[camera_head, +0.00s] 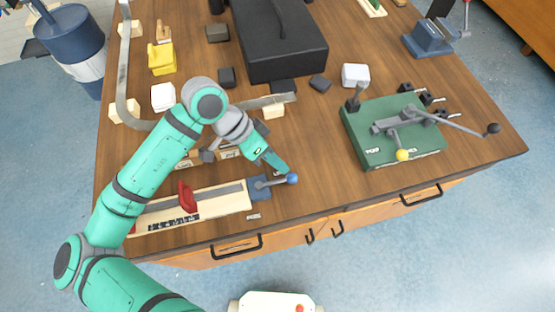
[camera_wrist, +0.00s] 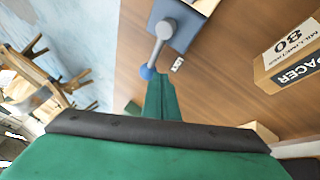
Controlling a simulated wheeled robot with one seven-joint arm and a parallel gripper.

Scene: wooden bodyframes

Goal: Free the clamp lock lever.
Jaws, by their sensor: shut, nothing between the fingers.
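A grey lever with a blue ball end (camera_head: 292,178) sticks out to the right from a dark blue block (camera_head: 259,189) at the right end of a pale wooden bar. In the wrist view the lever's grey rod (camera_wrist: 158,45) runs from the block down to the blue ball (camera_wrist: 148,72). My gripper (camera_head: 284,168) is shut and empty, with its tips close to the ball. The wrist view shows the shut green fingertips (camera_wrist: 164,80) right beside the ball; I cannot tell whether they touch it.
The pale bar (camera_head: 220,201) carries a red piece (camera_head: 187,197). A wooden spacer block (camera_wrist: 290,58) lies to the right in the wrist view. A green fixture (camera_head: 372,155) with levers stands at right, a black case (camera_head: 280,45) behind. The tabletop between the lever and fixture is clear.

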